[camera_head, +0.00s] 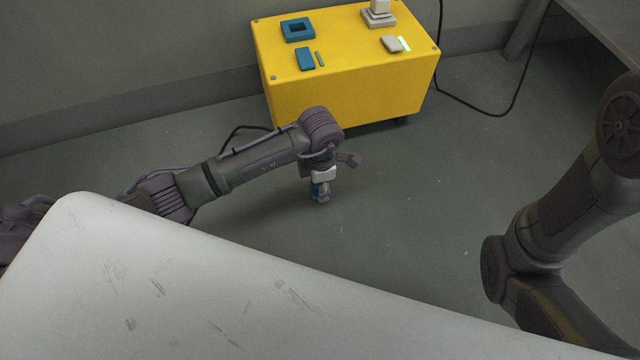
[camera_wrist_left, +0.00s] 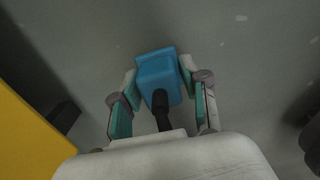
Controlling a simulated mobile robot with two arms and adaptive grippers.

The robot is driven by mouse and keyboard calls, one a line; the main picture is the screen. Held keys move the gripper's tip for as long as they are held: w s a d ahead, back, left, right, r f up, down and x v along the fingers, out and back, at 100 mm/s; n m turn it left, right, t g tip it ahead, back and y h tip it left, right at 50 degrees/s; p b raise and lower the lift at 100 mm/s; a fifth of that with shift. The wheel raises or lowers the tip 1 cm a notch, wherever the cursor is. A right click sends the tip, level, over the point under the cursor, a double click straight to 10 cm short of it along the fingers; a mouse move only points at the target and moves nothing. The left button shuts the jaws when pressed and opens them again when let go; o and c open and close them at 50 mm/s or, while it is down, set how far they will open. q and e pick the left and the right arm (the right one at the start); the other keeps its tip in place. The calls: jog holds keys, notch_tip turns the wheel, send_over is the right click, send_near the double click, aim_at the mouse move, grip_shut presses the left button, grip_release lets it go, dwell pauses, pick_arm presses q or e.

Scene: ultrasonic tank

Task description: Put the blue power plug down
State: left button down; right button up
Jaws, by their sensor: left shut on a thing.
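The blue power plug (camera_wrist_left: 160,72) is a blue block with a black cable end (camera_wrist_left: 161,110) that points back toward my left wrist. My left gripper (camera_wrist_left: 160,77) is shut on it, with one finger on each side. In the head view only a sliver of the blue plug (camera_head: 315,188) shows beside my left gripper (camera_head: 321,196), which points down over the floor in front of the yellow box. Whether the plug touches the floor cannot be told. My right arm shows at the right of the head view, but its gripper is out of view.
A black cable (camera_head: 483,108) lies at right. Grey floor (camera_head: 410,210) is clear in front.

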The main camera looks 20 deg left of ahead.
pick_arm(q)
jog(key=shift+f, duration=0.6)
jog(key=c, duration=0.6)
grip_release()
